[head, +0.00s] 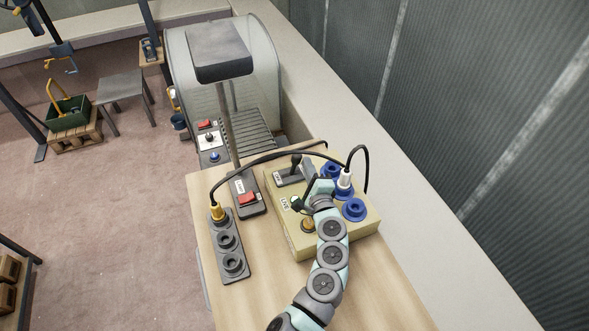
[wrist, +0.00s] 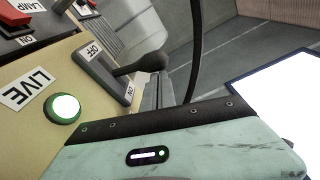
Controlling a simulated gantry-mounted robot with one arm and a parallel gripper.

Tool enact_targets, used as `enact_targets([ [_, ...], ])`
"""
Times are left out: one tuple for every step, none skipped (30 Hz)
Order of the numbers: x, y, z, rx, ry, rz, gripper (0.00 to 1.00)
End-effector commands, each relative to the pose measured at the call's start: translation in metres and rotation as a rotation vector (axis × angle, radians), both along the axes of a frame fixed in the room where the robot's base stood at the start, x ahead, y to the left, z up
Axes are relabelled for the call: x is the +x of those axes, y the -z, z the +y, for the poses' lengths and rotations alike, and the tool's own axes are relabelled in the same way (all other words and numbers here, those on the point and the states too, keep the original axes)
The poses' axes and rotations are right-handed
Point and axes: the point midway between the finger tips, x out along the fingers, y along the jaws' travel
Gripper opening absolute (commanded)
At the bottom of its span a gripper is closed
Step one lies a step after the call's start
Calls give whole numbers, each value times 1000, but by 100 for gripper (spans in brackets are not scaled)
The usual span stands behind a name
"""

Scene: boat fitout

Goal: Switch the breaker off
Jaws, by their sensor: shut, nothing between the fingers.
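The breaker (head: 289,178) is a grey base with a black-knobbed lever on the yellow-beige panel box (head: 285,236). In the wrist view the breaker (wrist: 92,66) has an OFF label at its far end and an ON label at its near end. Its lever (wrist: 150,61) sticks out between them; I cannot tell for sure which way it is thrown. The LIVE lamp (wrist: 64,107) glows white in a green ring. My gripper (head: 312,183) is shut and empty, just right of the breaker. Its fingers (wrist: 157,90) are close beside the lever; contact is unclear.
A black cable arches over the panel from a yellow plug (head: 217,212) in the grey socket strip (head: 228,245) to a white plug (head: 345,179). Blue sockets (head: 354,209) are beside my gripper. A lamp (head: 223,55) with a red switch (head: 247,198) stands left. The bench front is clear.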

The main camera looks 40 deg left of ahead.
Motion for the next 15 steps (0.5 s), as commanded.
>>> enact_targets([
  [-1,4,-3,-23,9,-41,0],
  [-2,3,-4,-39,10,-64,0],
  [-3,3,-4,-62,13,-95,0],
  [-5,2,-3,-77,13,-119,0],
  [-6,1,-3,-94,15,-143,0],
  [-8,0,-2,-114,16,-175,0],
  [-10,0,0,-131,15,-198,0],
  [-13,0,2,-147,14,-220,0],
  [-15,-1,4,-168,14,-251,0],
  [-17,-1,5,-185,14,-276,0],
  [-19,-2,6,-200,14,-300,0],
  [-22,-3,8,-222,14,-332,0],
  [-24,-2,10,-237,12,-353,0],
  [-26,-2,12,-254,11,-377,0],
  [-28,-3,13,-274,11,-405,0],
])
